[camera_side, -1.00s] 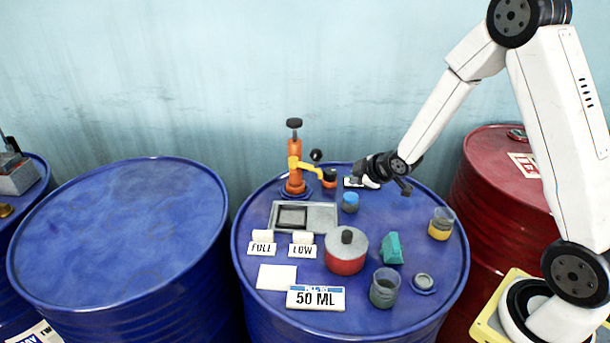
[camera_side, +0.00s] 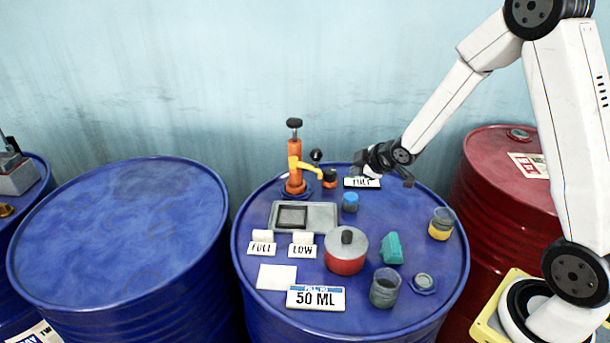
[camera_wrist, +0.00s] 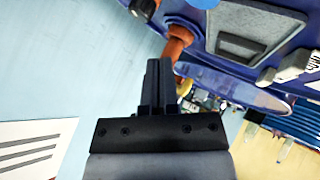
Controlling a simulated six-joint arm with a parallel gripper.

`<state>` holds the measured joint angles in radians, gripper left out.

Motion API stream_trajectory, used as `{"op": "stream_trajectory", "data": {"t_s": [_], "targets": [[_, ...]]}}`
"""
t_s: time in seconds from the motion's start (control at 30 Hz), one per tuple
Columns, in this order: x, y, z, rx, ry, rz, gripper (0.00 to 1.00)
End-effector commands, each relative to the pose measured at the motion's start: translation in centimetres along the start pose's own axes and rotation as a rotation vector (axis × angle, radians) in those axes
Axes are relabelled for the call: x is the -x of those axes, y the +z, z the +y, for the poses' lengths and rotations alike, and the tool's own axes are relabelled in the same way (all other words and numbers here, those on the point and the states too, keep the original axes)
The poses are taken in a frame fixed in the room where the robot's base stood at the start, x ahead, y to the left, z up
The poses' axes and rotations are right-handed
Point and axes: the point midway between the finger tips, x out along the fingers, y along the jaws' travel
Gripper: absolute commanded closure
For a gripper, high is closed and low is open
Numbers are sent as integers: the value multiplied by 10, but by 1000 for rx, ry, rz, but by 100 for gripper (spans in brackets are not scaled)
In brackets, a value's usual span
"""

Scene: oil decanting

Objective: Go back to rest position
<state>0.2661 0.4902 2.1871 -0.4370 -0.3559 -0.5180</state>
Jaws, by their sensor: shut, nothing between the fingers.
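My gripper (camera_side: 360,167) is shut and empty, in the air over the back of the middle blue drum (camera_side: 262,200). Its closed fingers also show in the wrist view (camera_wrist: 158,85).
On the drum top are a grey tray (camera_side: 322,217), a blue-capped bottle (camera_side: 350,202), a red pot (camera_side: 346,258), a teal block (camera_side: 392,248), glass jars (camera_side: 385,288) (camera_side: 441,224) and a 50 ML sign (camera_side: 316,298). A red drum (camera_side: 500,185) stands right; an empty-topped blue drum (camera_side: 115,230) left.

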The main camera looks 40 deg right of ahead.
Motion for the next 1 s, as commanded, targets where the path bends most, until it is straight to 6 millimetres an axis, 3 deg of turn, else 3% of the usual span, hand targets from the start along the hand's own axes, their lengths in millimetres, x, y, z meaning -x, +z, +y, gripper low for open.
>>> {"op": "stream_trajectory", "data": {"t_s": [0.17, 0.37, 0.57, 0.8, 1.0], "targets": [[2, 0, -2, -10, -3, -6, 100], [18, -2, -15, -94, -34, -62, 100], [56, -2, -49, -277, -98, -186, 100], [113, 7, -104, -536, -187, -374, 100], [146, 16, -136, -672, -237, -490, 100]]}}
